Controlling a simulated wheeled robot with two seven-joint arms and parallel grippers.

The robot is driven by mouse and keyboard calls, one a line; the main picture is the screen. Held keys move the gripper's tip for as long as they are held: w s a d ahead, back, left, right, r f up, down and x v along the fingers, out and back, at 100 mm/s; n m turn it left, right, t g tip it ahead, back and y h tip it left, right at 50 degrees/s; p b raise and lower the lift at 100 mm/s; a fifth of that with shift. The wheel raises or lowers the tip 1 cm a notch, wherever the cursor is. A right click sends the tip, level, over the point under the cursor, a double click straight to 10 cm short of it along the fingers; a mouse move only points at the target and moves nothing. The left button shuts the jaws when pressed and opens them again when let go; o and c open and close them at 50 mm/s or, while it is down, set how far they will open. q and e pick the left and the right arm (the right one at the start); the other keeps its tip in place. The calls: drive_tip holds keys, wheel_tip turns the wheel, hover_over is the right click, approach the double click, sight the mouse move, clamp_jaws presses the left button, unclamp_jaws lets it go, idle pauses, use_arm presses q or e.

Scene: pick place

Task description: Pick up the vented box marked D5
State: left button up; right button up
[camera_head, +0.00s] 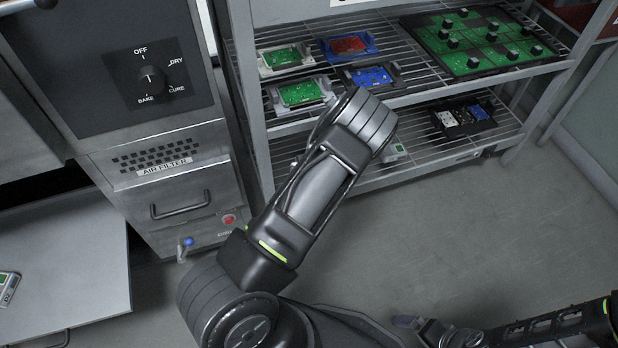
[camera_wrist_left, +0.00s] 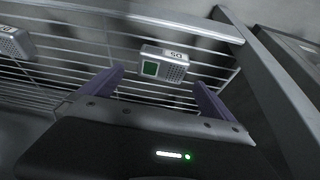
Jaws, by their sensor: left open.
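The vented box marked D5 (camera_wrist_left: 166,66) is a small light grey box with a green screen and a grille of holes. It sits on a wire shelf (camera_wrist_left: 75,55) in the left wrist view, its label upside down there. My left gripper (camera_wrist_left: 159,78) is open, its two purple fingers on either side of the box in the picture, with no visible contact. In the head view my left arm reaches to the lower shelf and hides its gripper. A small box (camera_head: 393,152) shows beside the wrist there; its label is unreadable. My right gripper (camera_head: 440,332) is low at the bottom edge, its jaws unclear.
Another vented box (camera_wrist_left: 14,42) is at the left of the wrist view. The upper shelf holds circuit boards in trays and a large green board (camera_head: 480,45). A dark tray (camera_head: 464,119) is on the lower shelf. A shelf post (camera_wrist_left: 265,85) stands close right of my left gripper.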

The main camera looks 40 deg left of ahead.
use_arm(q)
drive_tip(key=b+x, duration=0.2)
drive_tip(key=x, duration=0.2)
drive_tip(key=shift+s+a+f, duration=0.1)
drive_tip(key=shift+a+f, duration=0.1)
drive_tip(key=shift+f, duration=0.1)
drive_tip(key=shift+a+f, duration=0.1)
drive_tip(key=shift+f, duration=0.15)
drive_tip(key=shift+c, duration=0.3)
drive_tip(key=c, duration=1.3)
